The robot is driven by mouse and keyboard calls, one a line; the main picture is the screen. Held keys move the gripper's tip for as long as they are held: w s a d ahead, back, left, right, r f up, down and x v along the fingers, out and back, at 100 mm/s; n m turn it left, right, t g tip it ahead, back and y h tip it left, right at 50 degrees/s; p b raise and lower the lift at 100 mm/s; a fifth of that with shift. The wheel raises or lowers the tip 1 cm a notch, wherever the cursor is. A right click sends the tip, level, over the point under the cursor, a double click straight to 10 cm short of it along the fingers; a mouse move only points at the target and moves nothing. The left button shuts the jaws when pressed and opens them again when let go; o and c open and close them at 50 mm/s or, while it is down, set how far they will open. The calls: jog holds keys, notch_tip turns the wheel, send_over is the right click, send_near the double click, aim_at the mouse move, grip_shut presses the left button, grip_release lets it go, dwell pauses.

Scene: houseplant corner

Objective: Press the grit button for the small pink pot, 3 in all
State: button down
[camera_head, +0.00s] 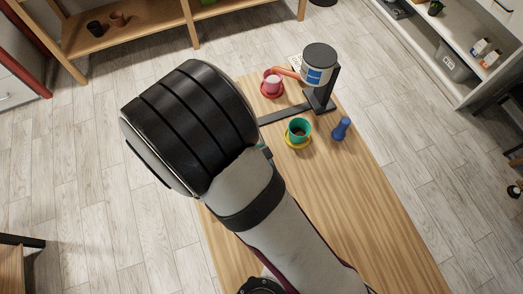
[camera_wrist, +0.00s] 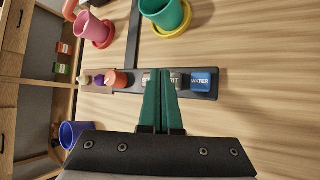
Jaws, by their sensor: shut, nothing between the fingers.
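The pink pot (camera_head: 272,83) stands on a red saucer (camera_head: 264,94) below the spout of a dispenser (camera_head: 318,66) in the head view. The pink pot (camera_wrist: 88,27) also shows at the upper left of the wrist view. My gripper (camera_wrist: 162,72) is shut and empty, its green fingertips over a dark button strip (camera_wrist: 138,88). The fingers partly hide a pale button (camera_wrist: 176,79), of whose label only a few letters show. A blue button marked WATER (camera_wrist: 202,79) is to their right. Whether the fingertips touch the pale button cannot be told. My arm hides the gripper in the head view.
A teal pot (camera_head: 299,129) on a yellow saucer (camera_head: 289,143) stands near the dispenser. A dark blue object (camera_head: 342,127) is to its right. Small orange and purple items (camera_wrist: 117,79) lie left of the fingers in the wrist view. The table's near part is clear.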

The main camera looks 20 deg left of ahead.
jog(key=shift+r, duration=2.5)
dwell(0.8)
notch_tip(320, 180, up, 4)
jog(key=shift+f, duration=0.1)
jog(key=shift+f, duration=0.1)
jog(key=shift+f, duration=4.35)
jog(key=shift+f, duration=0.1)
jog(key=shift+f, duration=0.3)
